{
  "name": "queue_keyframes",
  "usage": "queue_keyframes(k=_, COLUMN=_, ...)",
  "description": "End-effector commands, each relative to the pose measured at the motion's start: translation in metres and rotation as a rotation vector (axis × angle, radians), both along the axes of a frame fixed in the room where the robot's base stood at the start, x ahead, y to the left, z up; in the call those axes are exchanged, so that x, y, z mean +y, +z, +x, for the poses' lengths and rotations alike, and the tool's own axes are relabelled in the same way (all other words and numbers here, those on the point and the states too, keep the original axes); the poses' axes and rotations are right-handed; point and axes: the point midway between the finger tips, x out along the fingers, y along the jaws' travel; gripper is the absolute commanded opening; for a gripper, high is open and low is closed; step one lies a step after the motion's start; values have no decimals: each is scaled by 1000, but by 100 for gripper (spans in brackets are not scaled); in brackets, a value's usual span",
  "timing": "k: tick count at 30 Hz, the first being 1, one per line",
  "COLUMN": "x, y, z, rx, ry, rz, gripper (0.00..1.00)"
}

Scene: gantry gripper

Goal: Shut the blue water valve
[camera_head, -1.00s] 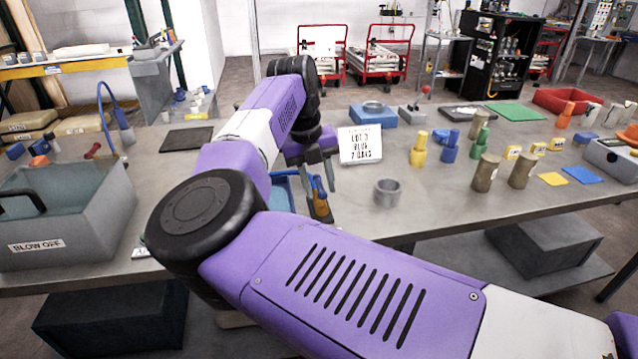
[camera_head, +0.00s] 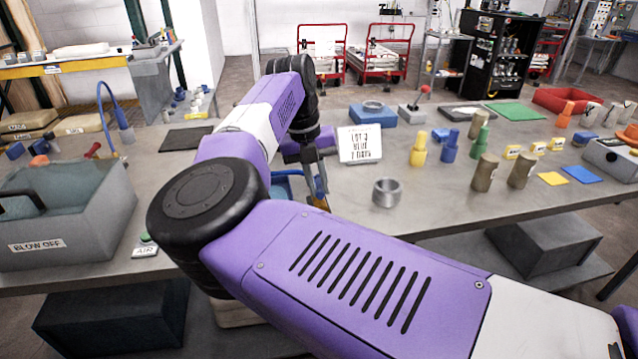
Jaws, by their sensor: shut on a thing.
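My gripper (camera_head: 316,188) is at the front middle of the workbench, just left of the white sign, with its fingers pointing down. It is shut on a slim blue piece (camera_head: 310,187), which looks like the handle of the blue water valve. A bit of orange (camera_head: 322,203) shows just below the fingers. My own forearm hides most of the valve body and its pipe, so I cannot tell the handle's exact angle. A blue tray-like thing (camera_head: 283,186) shows partly behind my arm, left of the gripper.
The workbench (camera_head: 440,205) has a grey ring (camera_head: 386,192) right of the gripper. The white sign (camera_head: 359,144) stands close behind it. Several coloured bottles and brown cylinders stand further right. A grey blow-off bin (camera_head: 65,215) is at left. Bare bench lies around the ring.

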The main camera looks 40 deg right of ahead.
Motion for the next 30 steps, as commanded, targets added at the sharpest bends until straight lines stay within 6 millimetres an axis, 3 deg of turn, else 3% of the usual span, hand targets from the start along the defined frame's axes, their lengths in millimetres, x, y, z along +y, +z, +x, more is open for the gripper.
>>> queue_keyframes(k=30, x=-1, y=4, z=14, rx=-8, ry=-941, rz=-2, gripper=0)
